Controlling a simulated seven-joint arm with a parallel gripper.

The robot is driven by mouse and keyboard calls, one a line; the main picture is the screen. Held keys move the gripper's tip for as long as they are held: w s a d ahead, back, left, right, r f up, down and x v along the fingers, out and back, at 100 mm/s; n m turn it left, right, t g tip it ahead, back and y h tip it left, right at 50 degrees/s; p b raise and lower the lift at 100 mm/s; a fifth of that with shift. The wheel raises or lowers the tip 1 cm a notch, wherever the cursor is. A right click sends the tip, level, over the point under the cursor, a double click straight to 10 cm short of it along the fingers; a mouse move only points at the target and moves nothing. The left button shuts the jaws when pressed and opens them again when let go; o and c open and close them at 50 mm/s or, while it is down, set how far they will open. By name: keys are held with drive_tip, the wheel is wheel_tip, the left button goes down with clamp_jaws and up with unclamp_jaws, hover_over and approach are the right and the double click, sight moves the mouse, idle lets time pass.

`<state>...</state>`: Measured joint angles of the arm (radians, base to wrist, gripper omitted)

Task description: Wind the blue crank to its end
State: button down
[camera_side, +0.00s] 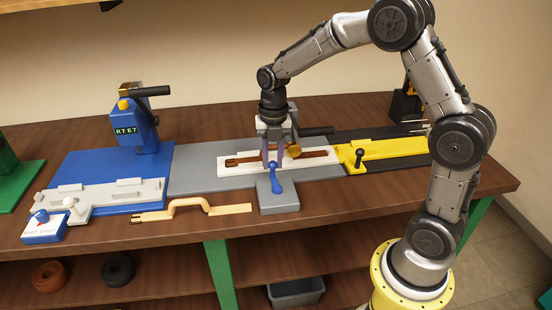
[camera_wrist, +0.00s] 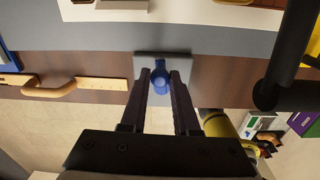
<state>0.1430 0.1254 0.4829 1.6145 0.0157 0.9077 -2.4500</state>
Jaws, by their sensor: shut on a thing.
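The blue crank (camera_side: 276,186) stands on a small grey block (camera_side: 287,203) at the front edge of the grey fixture. My gripper (camera_side: 272,163) reaches down over it, with its two fingers at the crank's upper end. In the wrist view my gripper (camera_wrist: 161,76) has a finger on each side of the blue crank (camera_wrist: 160,82) and is shut on it. The fingers partly hide the crank's sides, and how far it is turned cannot be told.
Behind the crank a white tray (camera_side: 231,170) holds a reddish-brown bar (camera_side: 318,155). A black-handled yellow slide (camera_side: 395,149) lies to the right. A wooden cranked piece (camera_side: 190,206) lies front left, near a blue station (camera_side: 110,165) reading "R7 E7". A dark handle (camera_wrist: 275,75) juts close by.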

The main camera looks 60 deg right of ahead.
sight(272, 162)
drive_tip(key=shift+w+a+r+n, duration=0.1)
drive_tip(key=shift+w+a+n, duration=0.15)
drive_tip(key=shift+n, duration=0.25)
drive_tip(key=c, duration=0.7)
unclamp_jaws()
drive_tip(key=shift+s, duration=0.1)
drive_tip(key=shift+o, duration=0.2)
wheel_tip(272, 162, up, 14)
drive_tip(key=shift+s+d, duration=0.1)
